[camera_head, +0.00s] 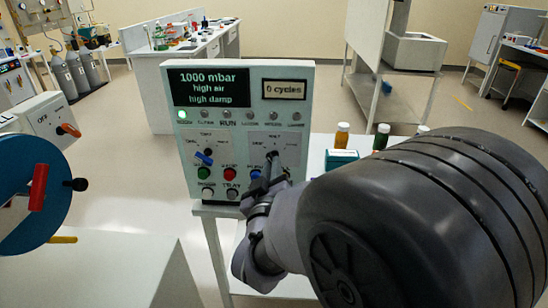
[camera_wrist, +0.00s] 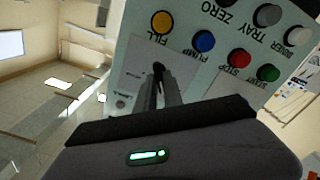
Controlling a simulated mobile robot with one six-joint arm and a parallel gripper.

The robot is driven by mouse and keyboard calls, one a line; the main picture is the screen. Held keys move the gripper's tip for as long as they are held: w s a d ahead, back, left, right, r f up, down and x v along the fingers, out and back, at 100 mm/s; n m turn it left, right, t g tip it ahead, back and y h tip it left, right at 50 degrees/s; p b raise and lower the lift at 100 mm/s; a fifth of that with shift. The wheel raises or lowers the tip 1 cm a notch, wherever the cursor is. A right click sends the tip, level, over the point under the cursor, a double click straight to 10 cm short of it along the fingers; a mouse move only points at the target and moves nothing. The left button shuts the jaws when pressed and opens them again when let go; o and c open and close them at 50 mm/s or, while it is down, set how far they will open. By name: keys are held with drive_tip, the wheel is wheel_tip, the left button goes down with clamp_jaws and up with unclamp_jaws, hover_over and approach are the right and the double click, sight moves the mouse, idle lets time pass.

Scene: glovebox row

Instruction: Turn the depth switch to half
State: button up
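The control panel (camera_head: 246,108) stands upright with two rotary switches. The left switch (camera_head: 204,158) has a blue handle, tilted. The right switch has a dark handle (camera_head: 273,156); its small labels are too blurred to read, so I cannot confirm which is the depth switch. My gripper (camera_head: 268,178) is at the right switch, partly covering the panel's lower right. In the wrist view the dark handle (camera_wrist: 158,70) shows at the tips of my gripper (camera_wrist: 160,88), whose fingers are close together on either side of it. The handle's exact angle is partly hidden.
Buttons sit close below the switches: green (camera_head: 204,173), red (camera_head: 229,174), blue (camera_wrist: 204,41) and yellow (camera_wrist: 162,22). The panel's display (camera_head: 210,87) reads 1000 mbar, high air, high damp. Bottles (camera_head: 342,136) stand right of the panel. A blue round port (camera_head: 20,200) is at left.

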clamp_jaws()
drive_tip(key=shift+m, duration=0.8)
drive_tip(key=o, duration=0.6)
unclamp_jaws()
drive_tip(key=shift+w, duration=0.1)
